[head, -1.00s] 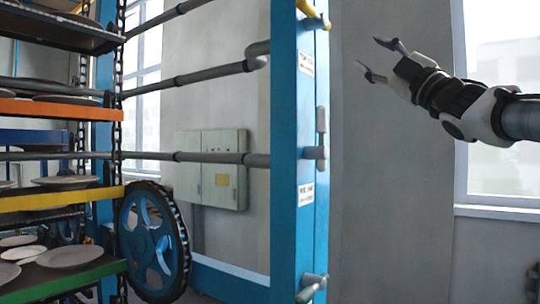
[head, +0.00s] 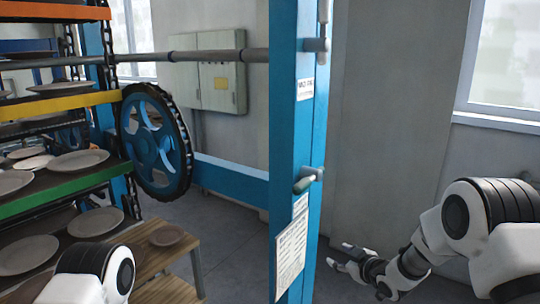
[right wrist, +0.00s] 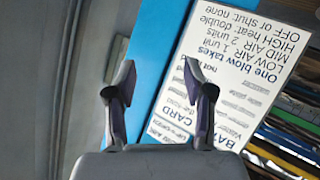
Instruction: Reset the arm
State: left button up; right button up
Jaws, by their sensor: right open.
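My right gripper (head: 340,257) hangs low at the lower right of the head view, to the right of the blue post (head: 292,140). In the right wrist view its two fingers (right wrist: 160,100) are spread apart with nothing between them. Beyond them in that view are the blue post (right wrist: 150,50) and a white card with printed text (right wrist: 225,75), seen upside down. My left gripper is not in view; only a white and black part of my left arm shows at the bottom left of the head view.
A dryer rack with plates on coloured shelves (head: 62,105) stands at the left. A blue wheel (head: 155,143) is beside it. A wooden table (head: 150,262) with a plate (head: 167,236) is below. A grey wall box (head: 208,75) hangs behind. Grey floor is clear behind the post.

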jog(key=s+d+f+m+g+h, duration=0.2)
jog(key=s+f+m+g, duration=0.3)
jog(key=s+f, duration=1.8)
jog(key=s+d+m+g+h, duration=0.1)
jog(key=s+m+g, duration=0.1)
jog(key=s, duration=1)
jog(key=s+d+f+m+g+h, duration=0.1)
jog(key=s+g, duration=0.4)
jog(key=s, duration=0.8)
jog(key=shift+s+d+f+m+h, duration=0.2)
jog(key=shift+d+m+h, duration=0.3)
jog(key=shift+d+m, duration=0.25)
jog(key=shift+a, duration=0.1)
